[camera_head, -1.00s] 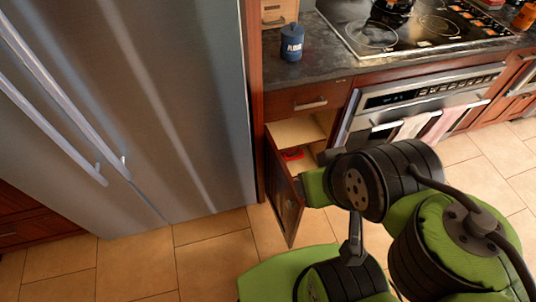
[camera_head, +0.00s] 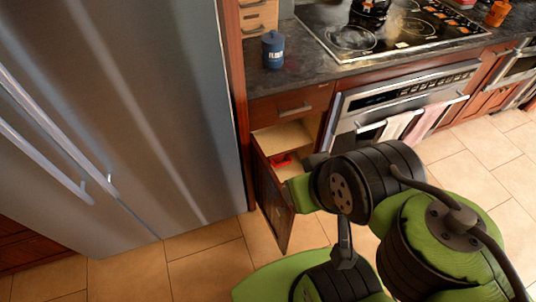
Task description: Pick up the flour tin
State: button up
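The flour tin (camera_head: 273,51) is a small dark blue canister with a knobbed lid and pale lettering. It stands upright on the dark countertop (camera_head: 300,82), between the fridge and the stove. My green and black arm fills the lower right of the view, well below and in front of the tin. My gripper is not clearly visible; the far end of the arm is hidden behind its own links near the open cabinet.
A tall steel fridge (camera_head: 130,110) stands at the left. Below the counter, a cabinet door (camera_head: 271,205) hangs open, with a red item (camera_head: 281,161) inside. The stove (camera_head: 400,27) holds a dark pot (camera_head: 369,12). An oven with towels (camera_head: 397,125) is at the right.

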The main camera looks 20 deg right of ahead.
aim_at(272, 56)
jog(key=k+l+u, duration=0.35)
jog(key=l+u, duration=0.35)
jog(key=l, duration=0.15)
jog(key=l+u, duration=0.4)
jog(key=k+l+u, duration=0.1)
jog(key=l+u, duration=0.25)
jog(key=l, duration=0.25)
jog(key=i+l+u, duration=0.15)
jog(key=l+u, duration=0.2)
jog(key=l, duration=0.25)
jog(key=l+u, duration=0.35)
jog(key=l, duration=0.2)
jog(key=l+u, duration=0.35)
jog(key=l, duration=0.3)
